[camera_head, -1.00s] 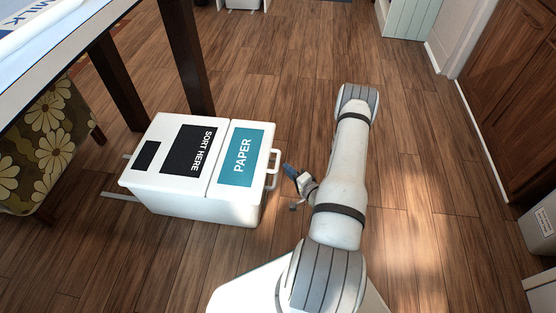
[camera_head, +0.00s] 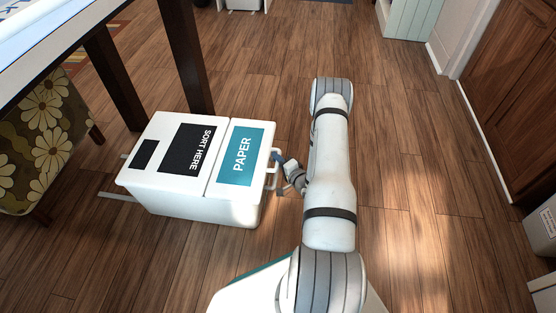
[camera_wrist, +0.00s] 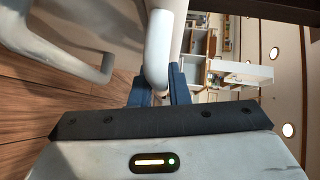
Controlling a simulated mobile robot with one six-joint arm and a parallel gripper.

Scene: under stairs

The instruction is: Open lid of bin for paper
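The paper bin (camera_head: 225,206) is a low white box on the wood floor at the centre left of the head view. Its lid (camera_head: 257,137) with the teal PAPER label is down. White handles stick out from its right side. My gripper (camera_head: 278,160) is at that side, partly hidden by my arm. In the wrist view my gripper (camera_wrist: 158,92) has its two blue fingers close together on either side of a white handle bar (camera_wrist: 158,45), seemingly shut on it. Another white handle (camera_wrist: 104,70) is left of it. Exact finger contact is hard to see.
A white section with a black SORT HERE label (camera_head: 186,150) adjoins the PAPER lid. A dark-legged table (camera_head: 186,55) and a flowered chair (camera_head: 45,150) stand at the left. Open floor lies behind and right of my arm, up to brown cabinets (camera_head: 510,90).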

